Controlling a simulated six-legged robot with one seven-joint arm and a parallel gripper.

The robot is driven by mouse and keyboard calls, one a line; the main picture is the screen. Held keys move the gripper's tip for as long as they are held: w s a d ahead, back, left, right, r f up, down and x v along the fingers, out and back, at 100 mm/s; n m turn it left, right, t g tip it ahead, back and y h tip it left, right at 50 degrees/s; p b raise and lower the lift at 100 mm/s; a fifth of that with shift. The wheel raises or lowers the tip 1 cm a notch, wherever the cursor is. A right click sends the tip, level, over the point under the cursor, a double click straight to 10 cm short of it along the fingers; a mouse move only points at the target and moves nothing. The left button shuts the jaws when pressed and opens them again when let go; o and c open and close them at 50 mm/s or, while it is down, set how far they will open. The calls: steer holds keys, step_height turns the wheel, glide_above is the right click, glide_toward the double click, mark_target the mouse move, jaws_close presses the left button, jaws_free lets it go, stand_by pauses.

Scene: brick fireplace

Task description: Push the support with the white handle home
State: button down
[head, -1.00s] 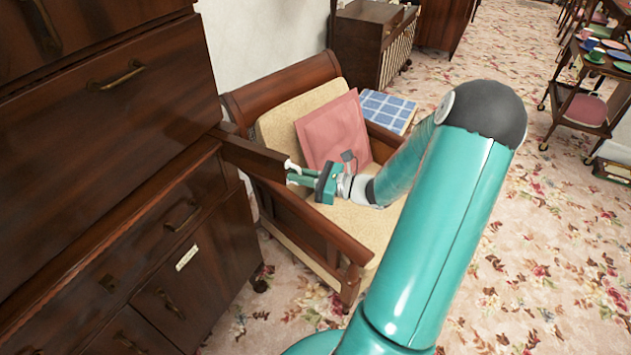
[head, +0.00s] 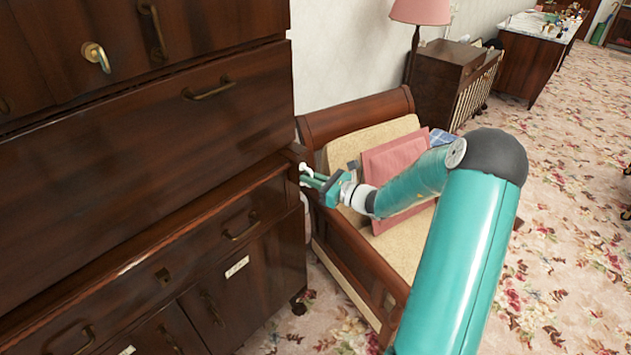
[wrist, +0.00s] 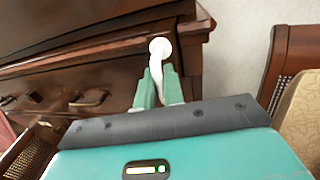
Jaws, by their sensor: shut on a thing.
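The dark wood support (head: 297,154) is at the right side of the tall bureau (head: 190,165). Only a short end of it shows in the head view, close to the bureau's edge. Its white handle (head: 305,169) is a small curved piece on that end. In the wrist view the handle (wrist: 161,50) has a round knob-like mount and a curved white stem reaching down between my fingers. My gripper (head: 308,180) is shut on the handle; its green fingers (wrist: 158,88) flank the stem. Whether any gap is left behind the support's end cannot be told.
An armchair (head: 345,240) with a pink cushion (head: 395,160) stands just right of the bureau, under my forearm. A pink lamp (head: 420,12) and a wooden cabinet (head: 440,75) stand behind it. Flowered carpet (head: 560,190) is open on the right.

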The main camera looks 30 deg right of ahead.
steer(key=c, duration=1.9)
jaws_free()
steer(key=shift+s, duration=0.1)
steer(key=v, duration=1.3)
steer(key=shift+s+d, duration=0.2)
steer(key=shift+s, duration=0.05)
steer(key=shift+o, duration=1.1)
steer(key=shift+s, duration=0.1)
steer(key=shift+f, duration=0.1)
